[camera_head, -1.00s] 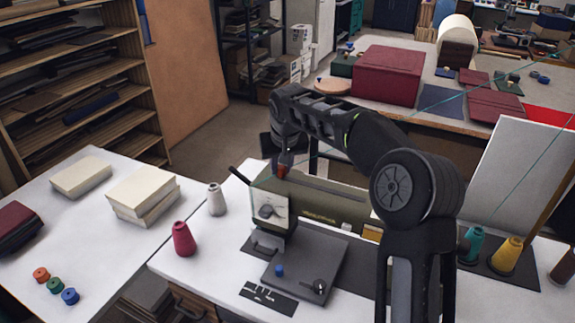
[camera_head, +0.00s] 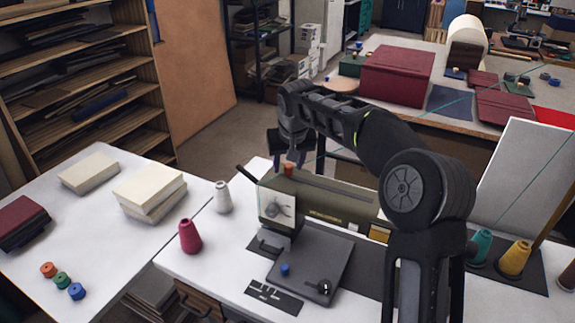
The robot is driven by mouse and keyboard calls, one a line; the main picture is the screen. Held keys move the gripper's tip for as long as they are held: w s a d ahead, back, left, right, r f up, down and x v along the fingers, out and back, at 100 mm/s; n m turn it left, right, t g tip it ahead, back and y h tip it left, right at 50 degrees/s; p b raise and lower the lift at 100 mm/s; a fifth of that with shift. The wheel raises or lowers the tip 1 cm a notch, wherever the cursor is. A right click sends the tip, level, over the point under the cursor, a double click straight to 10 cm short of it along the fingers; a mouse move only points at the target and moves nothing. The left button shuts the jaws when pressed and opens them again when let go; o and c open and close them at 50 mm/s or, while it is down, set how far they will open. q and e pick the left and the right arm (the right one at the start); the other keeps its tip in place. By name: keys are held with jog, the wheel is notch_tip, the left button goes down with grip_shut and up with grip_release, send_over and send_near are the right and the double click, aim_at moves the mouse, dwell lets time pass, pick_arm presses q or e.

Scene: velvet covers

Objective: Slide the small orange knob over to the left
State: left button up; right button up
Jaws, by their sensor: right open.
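The small orange knob (camera_head: 289,169) stands on top of the olive sewing machine (camera_head: 330,205), at the left end of a dark slot (camera_head: 335,185) that runs along the top. My right gripper (camera_head: 291,156) points down just above and behind the knob. It is open and its fingers are small and dark in the picture. I cannot tell for sure whether a finger touches the knob. My left gripper is not in view.
A pink thread cone (camera_head: 190,237) and a white cone (camera_head: 222,197) stand left of the machine. A flat grey plate (camera_head: 318,262) with a blue knob (camera_head: 285,269) lies in front. Teal (camera_head: 481,246) and yellow (camera_head: 514,259) cones stand right. The left table holds books and small spools.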

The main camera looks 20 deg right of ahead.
jog(key=b+v, duration=0.1)
jog(key=v, duration=0.6)
dwell(0.4)
